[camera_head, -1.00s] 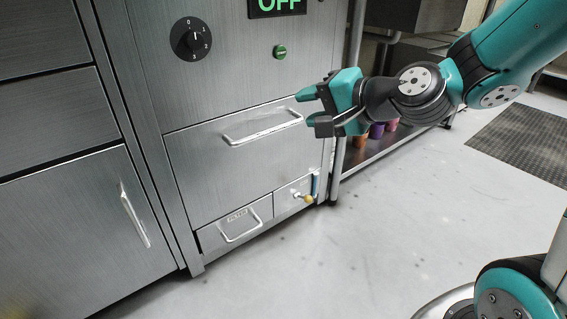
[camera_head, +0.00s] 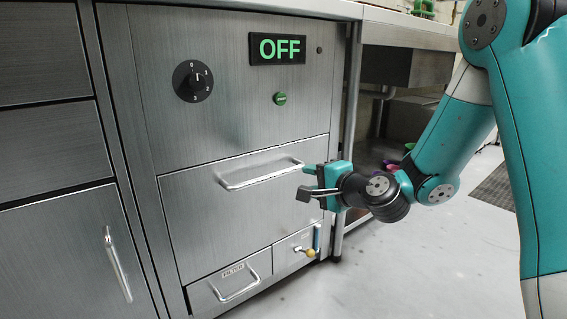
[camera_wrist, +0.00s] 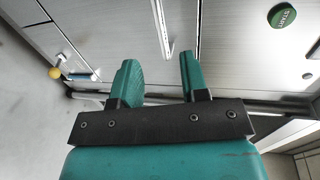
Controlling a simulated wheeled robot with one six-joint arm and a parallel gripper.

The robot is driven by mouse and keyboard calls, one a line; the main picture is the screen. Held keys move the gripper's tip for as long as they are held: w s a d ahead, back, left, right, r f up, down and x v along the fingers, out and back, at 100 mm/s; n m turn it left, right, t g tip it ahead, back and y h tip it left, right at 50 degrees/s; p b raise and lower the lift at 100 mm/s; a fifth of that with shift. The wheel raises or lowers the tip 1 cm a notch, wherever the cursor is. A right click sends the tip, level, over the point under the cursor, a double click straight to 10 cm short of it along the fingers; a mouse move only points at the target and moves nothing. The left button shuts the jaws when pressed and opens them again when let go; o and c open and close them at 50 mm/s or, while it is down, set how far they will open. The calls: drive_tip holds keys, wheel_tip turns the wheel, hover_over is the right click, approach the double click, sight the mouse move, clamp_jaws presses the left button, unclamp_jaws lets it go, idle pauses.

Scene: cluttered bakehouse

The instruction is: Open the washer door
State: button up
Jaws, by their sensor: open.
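The washer door (camera_head: 240,222) is a brushed-steel panel in the front of the steel machine, and it looks shut. Its long silver bar handle (camera_head: 258,177) runs across its upper part. My gripper (camera_head: 306,183) is open and empty at the handle's right end, with its fingers pointing left. In the wrist view the handle (camera_wrist: 163,30) lies ahead of my gripper (camera_wrist: 159,63), lined up with the gap between the two teal fingers. I cannot tell whether a finger touches the handle.
Above the door are a black dial (camera_head: 192,81), a green button (camera_head: 280,98) and a lit OFF display (camera_head: 277,48). Below it are a filter drawer (camera_head: 229,284) and a yellow-tipped valve (camera_head: 311,252). A steel table (camera_head: 408,30) stands at right. Floor in front is clear.

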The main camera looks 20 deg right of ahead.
sight(285, 173)
drive_tip(key=p+x, duration=0.5)
drive_tip(key=x, duration=0.5)
drive_tip(key=shift+w+a+r, duration=0.1)
drive_tip(key=shift+r, duration=0.05)
drive_tip(key=shift+w+a+f, duration=0.15)
drive_tip(key=shift+w+f, duration=0.1)
drive_tip(key=shift+w, duration=0.3)
clamp_jaws()
